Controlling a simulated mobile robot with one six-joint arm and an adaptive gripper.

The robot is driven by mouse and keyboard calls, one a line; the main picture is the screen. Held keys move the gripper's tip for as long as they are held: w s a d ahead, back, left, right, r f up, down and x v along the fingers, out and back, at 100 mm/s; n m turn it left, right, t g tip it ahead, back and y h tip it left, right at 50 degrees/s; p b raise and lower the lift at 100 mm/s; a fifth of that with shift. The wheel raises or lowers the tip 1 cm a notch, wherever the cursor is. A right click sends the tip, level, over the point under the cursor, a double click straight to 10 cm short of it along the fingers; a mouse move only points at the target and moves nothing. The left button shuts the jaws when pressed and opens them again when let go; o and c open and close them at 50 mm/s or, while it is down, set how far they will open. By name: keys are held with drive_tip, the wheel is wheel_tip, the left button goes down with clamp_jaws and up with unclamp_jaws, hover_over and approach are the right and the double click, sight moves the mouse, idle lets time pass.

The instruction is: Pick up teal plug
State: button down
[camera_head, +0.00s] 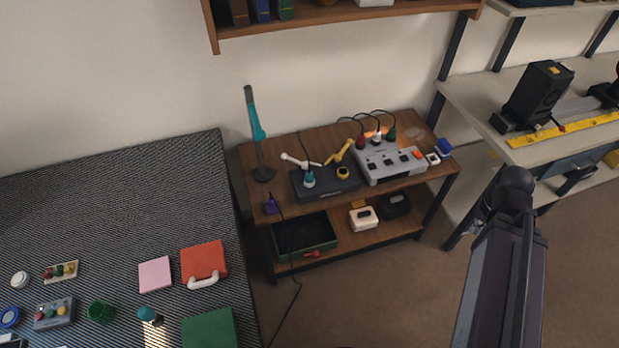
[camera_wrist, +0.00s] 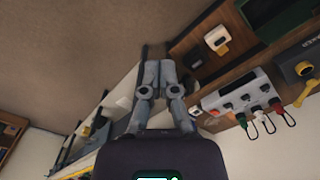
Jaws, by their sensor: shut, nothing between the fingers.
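A teal plug (camera_head: 309,179) with a pale top and a dark cord stands on a black box (camera_head: 335,188) on the wooden bench. In the wrist view my gripper (camera_wrist: 158,66) has its fingers together with nothing between them. It is well apart from the teal plug, which I cannot make out in that view. In the head view my arm is at the right; I cannot make out the fingers there.
A grey socket box (camera_head: 388,164) holds red, white and green corded plugs. A teal lamp (camera_head: 255,120) stands at the bench's left. A white handle and a yellow-handled item (camera_head: 343,150) lie near the black box. A shelf (camera_head: 340,12) overhangs the bench.

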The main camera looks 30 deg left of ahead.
drive_tip(key=c, duration=0.6)
unclamp_jaws()
drive_tip(key=shift+w+a, duration=0.15)
drive_tip(key=shift+a, duration=0.05)
drive_tip(key=o, duration=0.3)
drive_tip(key=shift+w+a, duration=0.3)
drive_tip(key=w+a+f+b, duration=0.1)
drive_tip(key=w+a, duration=0.5)
drive_tip(key=a, duration=0.4)
drive_tip(key=n+b, duration=0.2)
drive_tip(key=b, duration=0.1)
hover_over(310, 172)
wheel_tip(310, 172, down, 3)
drive_tip(key=shift+s+r, duration=0.1)
drive_tip(key=shift+r, duration=0.15)
drive_tip(key=shift+f, duration=0.15)
wheel_tip(310, 172, down, 8)
drive_tip(key=b, duration=0.8)
drive_tip(key=shift+f, duration=0.2)
